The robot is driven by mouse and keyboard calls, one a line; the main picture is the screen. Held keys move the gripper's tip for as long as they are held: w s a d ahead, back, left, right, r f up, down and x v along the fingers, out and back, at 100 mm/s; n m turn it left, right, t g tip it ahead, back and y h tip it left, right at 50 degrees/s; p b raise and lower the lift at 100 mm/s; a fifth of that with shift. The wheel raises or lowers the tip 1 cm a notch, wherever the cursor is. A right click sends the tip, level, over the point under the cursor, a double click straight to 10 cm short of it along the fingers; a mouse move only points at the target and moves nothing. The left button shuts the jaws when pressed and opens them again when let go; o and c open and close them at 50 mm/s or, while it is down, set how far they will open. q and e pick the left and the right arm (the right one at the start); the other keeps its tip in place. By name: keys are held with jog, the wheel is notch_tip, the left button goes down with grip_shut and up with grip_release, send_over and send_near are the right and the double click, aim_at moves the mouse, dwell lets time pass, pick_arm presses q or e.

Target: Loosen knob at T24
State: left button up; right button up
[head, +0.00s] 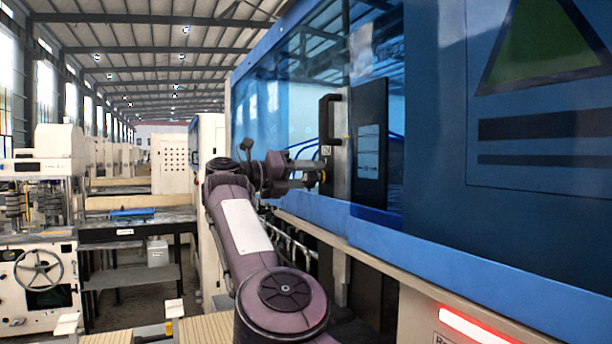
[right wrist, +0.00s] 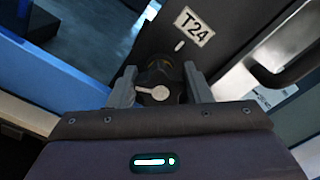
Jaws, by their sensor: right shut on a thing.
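The knob (right wrist: 158,88) is black with a pale pointer mark on its face. In the right wrist view it sits just below a white label reading T24 (right wrist: 194,26) on a dark panel. My right gripper (right wrist: 163,84) is shut on the knob, with one finger on each side of it. In the head view my right gripper (head: 308,172) reaches the dark panel on the blue machine, below a black handle; there the knob is mostly hidden by the fingers. My left gripper is not in view.
The blue machine (head: 440,150) fills the right side, with a ledge (head: 350,245) below its doors. A black handle (head: 328,118) stands out just above my right gripper. A white machine with a handwheel (head: 38,270) and a dark shelf table (head: 135,230) stand at left.

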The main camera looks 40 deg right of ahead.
jog(key=shift+d+r, duration=0.1)
jog(key=shift+r, duration=0.15)
jog(key=o, duration=0.7)
jog(key=shift+d, duration=0.1)
jog(key=shift+o, duration=1.4)
jog(key=shift+s+d+f, duration=0.1)
jog(key=shift+d+f, duration=0.1)
jog(key=shift+f, duration=0.15)
